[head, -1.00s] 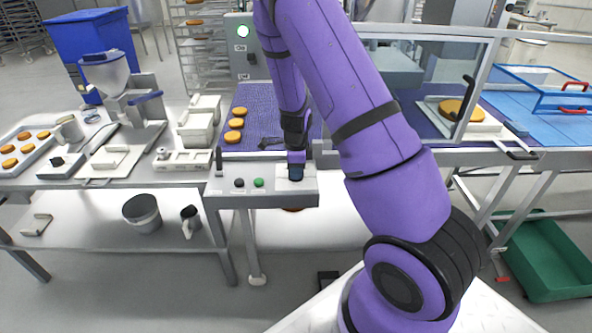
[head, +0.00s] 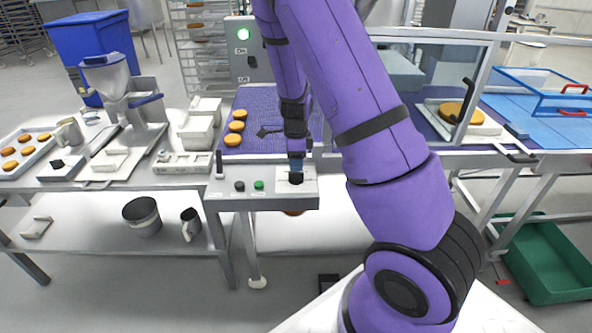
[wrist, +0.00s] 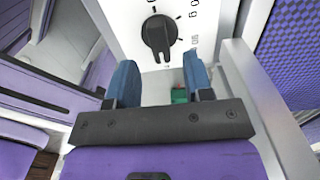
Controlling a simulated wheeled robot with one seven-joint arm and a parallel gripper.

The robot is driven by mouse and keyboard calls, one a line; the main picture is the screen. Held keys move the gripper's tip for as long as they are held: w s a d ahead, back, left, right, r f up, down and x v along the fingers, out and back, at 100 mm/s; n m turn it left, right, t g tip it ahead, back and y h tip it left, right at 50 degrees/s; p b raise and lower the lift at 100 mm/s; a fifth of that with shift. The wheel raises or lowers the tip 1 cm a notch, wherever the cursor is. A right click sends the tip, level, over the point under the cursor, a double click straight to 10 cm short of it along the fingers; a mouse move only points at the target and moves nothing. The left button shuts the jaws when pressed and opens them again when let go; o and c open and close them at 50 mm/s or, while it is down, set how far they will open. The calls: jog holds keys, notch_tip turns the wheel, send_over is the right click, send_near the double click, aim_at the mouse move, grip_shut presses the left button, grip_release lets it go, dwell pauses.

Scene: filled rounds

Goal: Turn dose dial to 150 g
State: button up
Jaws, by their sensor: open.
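The dose dial (wrist: 158,33) is a black knob with a raised grip bar on a white marked plate (wrist: 190,12) in the wrist view. Its bar points roughly toward my gripper, and most of the scale is too small or cut off to read. In the head view the dial (head: 296,178) sits at the right of the grey control panel (head: 225,202). My gripper (wrist: 155,82) is open and empty, with two blue fingers apart and short of the knob.
A black button (head: 239,187), a green button (head: 258,185) and an upright black lever (head: 219,165) stand on the panel left of the dial. The purple belt (head: 262,105) with several orange rounds lies behind. A metal frame (head: 488,85) stands to the right.

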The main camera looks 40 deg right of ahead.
notch_tip(320, 180, up, 6)
dwell(0.4)
dwell(0.4)
jog(key=s+a+r+n+t+y, duration=0.1)
jog(key=s+a+r+n, duration=0.25)
jog(key=r, duration=0.25)
jog(key=s+a+r+n+t, duration=0.1)
jog(key=s+a+r+n, duration=0.2)
jog(key=r+n, duration=0.25)
jog(key=s+a+r+n+y, duration=0.1)
jog(key=s+a+r+n, duration=0.2)
jog(key=r, duration=0.4)
jog(key=s+a+r+n+t+h, duration=0.1)
jog(key=s+r+n, duration=0.3)
jog(key=s+n, duration=0.2)
jog(key=s+a+r+n+t+h, duration=0.1)
jog(key=s+r+n, duration=0.4)
jog(key=s, duration=0.6)
jog(key=shift+a+n+t, duration=0.6)
jog(key=shift+a+n, duration=0.2)
jog(key=shift+n, duration=0.2)
